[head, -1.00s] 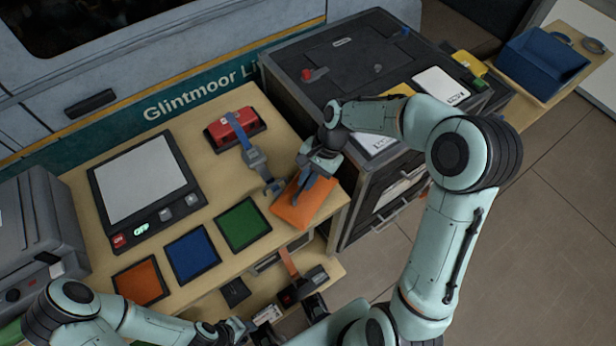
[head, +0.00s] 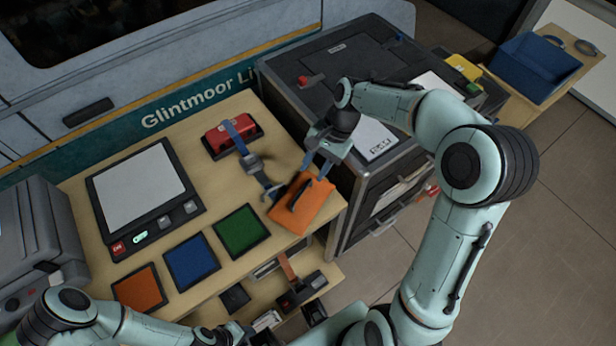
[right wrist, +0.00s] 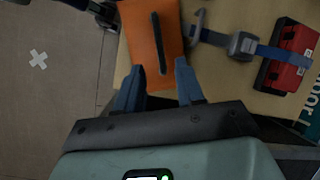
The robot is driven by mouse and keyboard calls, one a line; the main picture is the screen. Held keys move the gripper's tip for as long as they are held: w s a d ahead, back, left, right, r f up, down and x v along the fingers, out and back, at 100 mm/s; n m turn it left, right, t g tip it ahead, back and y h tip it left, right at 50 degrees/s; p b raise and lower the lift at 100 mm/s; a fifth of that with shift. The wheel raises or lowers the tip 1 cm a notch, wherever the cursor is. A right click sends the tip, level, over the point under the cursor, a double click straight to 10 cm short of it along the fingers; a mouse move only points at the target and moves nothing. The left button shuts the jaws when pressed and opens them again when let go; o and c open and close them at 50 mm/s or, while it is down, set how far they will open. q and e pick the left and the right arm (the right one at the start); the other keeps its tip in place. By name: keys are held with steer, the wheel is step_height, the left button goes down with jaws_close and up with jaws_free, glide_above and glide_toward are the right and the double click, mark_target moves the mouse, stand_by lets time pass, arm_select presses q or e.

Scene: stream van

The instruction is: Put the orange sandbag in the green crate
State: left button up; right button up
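The orange sandbag (head: 312,207) lies at the right front corner of the wooden table, with a dark strap handle along its top. It also shows in the right wrist view (right wrist: 142,40). My right gripper (head: 316,168) is at the sandbag's far edge. In the right wrist view its two blue fingers (right wrist: 160,78) are apart, with nothing gripped and the sandbag just beyond the tips. My left gripper (head: 228,334) is low at the bottom edge, small and dark, its fingers unclear. I see no green crate; a flat green square (head: 241,231) lies on the table.
A red box (head: 232,136) with a blue-and-grey strap lies behind the sandbag. Blue (head: 191,262) and orange (head: 140,289) squares lie beside the green one. A dark cabinet (head: 340,60) stands right of the table. A blue bin (head: 537,66) stands at far right.

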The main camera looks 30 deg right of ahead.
steer(key=v, duration=0.4)
steer(key=shift+r, duration=0.15)
steer(key=shift+o, duration=0.3)
steer(key=shift+d+r, duration=0.15)
steer(key=shift+r, duration=0.1)
step_height(320, 180, up, 2)
steer(key=n+h+b, duration=0.5)
steer(key=n, duration=3)
glide_above(302, 190)
steer(key=shift+n, duration=0.3)
step_height(302, 190, down, 7)
steer(key=shift+w+d+r+b, duration=0.1)
steer(key=shift+d+r+b, duration=0.1)
steer(key=shift+b, duration=0.55)
steer(key=f, duration=0.4)
steer(key=f+b, duration=0.1)
steer(key=f, duration=0.1)
steer(key=shift+a+f, duration=0.2)
steer(key=shift+a, duration=0.05)
arm_select(q)
step_height(302, 190, down, 8)
steer(key=s, duration=0.2)
steer(key=shift+r, duration=0.15)
